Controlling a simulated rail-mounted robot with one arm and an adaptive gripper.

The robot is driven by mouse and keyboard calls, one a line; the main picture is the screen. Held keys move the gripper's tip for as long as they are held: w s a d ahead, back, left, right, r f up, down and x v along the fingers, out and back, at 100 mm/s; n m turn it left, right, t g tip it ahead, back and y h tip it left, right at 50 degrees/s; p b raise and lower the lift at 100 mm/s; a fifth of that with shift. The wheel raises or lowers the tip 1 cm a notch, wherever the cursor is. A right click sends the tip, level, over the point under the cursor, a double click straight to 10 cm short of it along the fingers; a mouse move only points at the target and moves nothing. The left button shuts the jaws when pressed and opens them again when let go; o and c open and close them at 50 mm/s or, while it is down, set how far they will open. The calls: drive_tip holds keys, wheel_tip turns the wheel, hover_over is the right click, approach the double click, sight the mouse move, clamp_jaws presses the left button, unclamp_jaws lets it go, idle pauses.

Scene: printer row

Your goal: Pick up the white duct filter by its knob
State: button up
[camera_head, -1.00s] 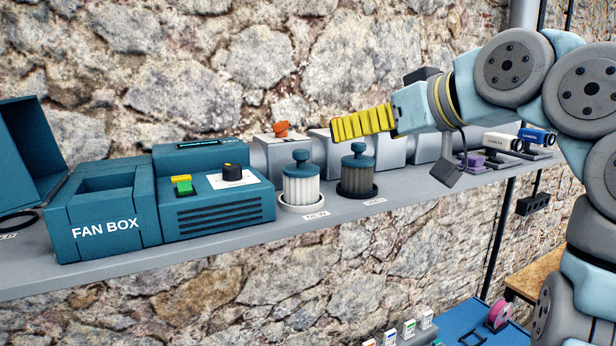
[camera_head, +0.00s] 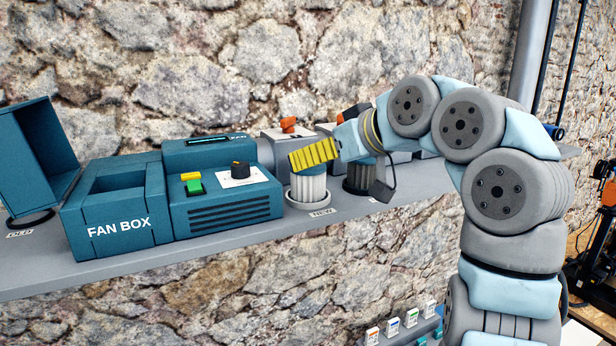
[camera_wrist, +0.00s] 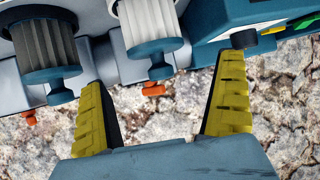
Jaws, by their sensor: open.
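The white duct filter (camera_head: 308,190) stands upright on the shelf in a white ring-shaped tray, behind the NEW label. In the head view my yellow fingers cover its teal knob. In the wrist view the white filter (camera_wrist: 148,20) appears upside down, with its knob (camera_wrist: 160,71) near the gap between my fingertips. My gripper (camera_head: 297,160) is open and empty. In the wrist view its two fingers (camera_wrist: 162,70) are wide apart, one to each side of the knob, with no visible contact.
A dark filter (camera_head: 358,178) with a teal top stands close by on the right, partly behind my gripper; its knob (camera_wrist: 60,93) shows in the wrist view. The teal fan box (camera_head: 115,225) stands left. Orange-handled valves (camera_head: 288,125) are behind. The shelf front (camera_head: 260,235) is clear.

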drive_tip(key=shift+p+x, duration=0.9)
drive_tip(key=shift+x, duration=2)
drive_tip(key=shift+d, duration=0.15)
drive_tip(key=c, duration=1.3)
